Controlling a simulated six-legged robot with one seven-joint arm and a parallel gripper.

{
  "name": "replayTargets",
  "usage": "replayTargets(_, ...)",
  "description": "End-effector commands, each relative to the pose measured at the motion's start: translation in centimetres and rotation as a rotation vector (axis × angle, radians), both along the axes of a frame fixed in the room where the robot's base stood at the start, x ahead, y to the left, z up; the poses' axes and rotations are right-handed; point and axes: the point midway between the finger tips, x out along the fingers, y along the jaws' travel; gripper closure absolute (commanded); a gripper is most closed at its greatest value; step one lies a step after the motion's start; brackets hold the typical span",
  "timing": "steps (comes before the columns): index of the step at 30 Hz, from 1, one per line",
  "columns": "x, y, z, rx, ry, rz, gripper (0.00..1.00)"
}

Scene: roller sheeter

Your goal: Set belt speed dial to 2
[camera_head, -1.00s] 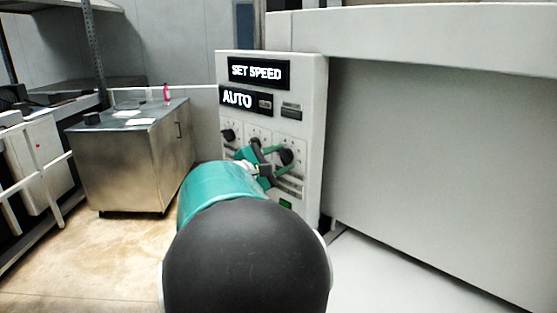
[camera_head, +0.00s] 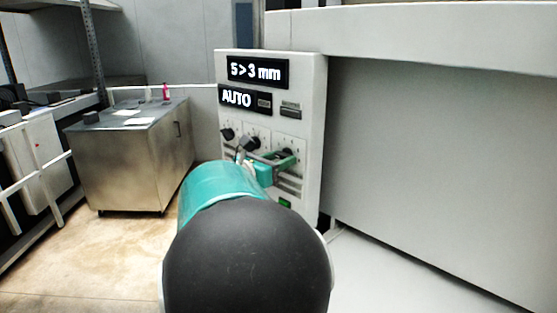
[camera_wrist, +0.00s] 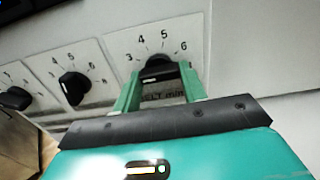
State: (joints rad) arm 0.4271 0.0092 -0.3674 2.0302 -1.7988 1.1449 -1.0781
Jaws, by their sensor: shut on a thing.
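The belt speed dial (camera_wrist: 158,64) is a black knob on a white plate, with the numbers 3 to 6 showing around it and a partly covered "BELT" label below. My gripper (camera_wrist: 159,84) has its two green fingers on either side of this knob and is shut on it. Part of the knob is hidden, and I cannot tell which number it points to. In the head view, my gripper (camera_head: 276,162) is at the rightmost dial of the white control panel (camera_head: 308,110), largely behind my arm.
Two more black dials, a middle one (camera_wrist: 73,86) and a left one (camera_wrist: 14,98), sit close to the left of my gripper. The panel's upper display (camera_head: 256,71) reads "5>3 mm" and the lower one (camera_head: 236,97) "AUTO". A metal cabinet (camera_head: 125,160) stands at left.

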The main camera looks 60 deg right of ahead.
Motion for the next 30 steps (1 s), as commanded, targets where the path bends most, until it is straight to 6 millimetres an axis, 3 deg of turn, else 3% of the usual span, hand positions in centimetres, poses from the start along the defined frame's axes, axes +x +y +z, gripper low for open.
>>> replayTargets(9,0.01,0.06,-0.06,0.044,0.131,0.001,0.81)
replayTargets(25,0.0,0.06,-0.07,0.053,0.158,0.001,0.81)
replayTargets(26,-0.01,0.07,-0.07,0.052,0.158,0.001,0.56)
replayTargets(29,-0.01,0.06,-0.06,0.052,0.158,0.001,0.37)
replayTargets(30,-0.02,0.05,-0.05,0.052,0.158,0.001,0.36)
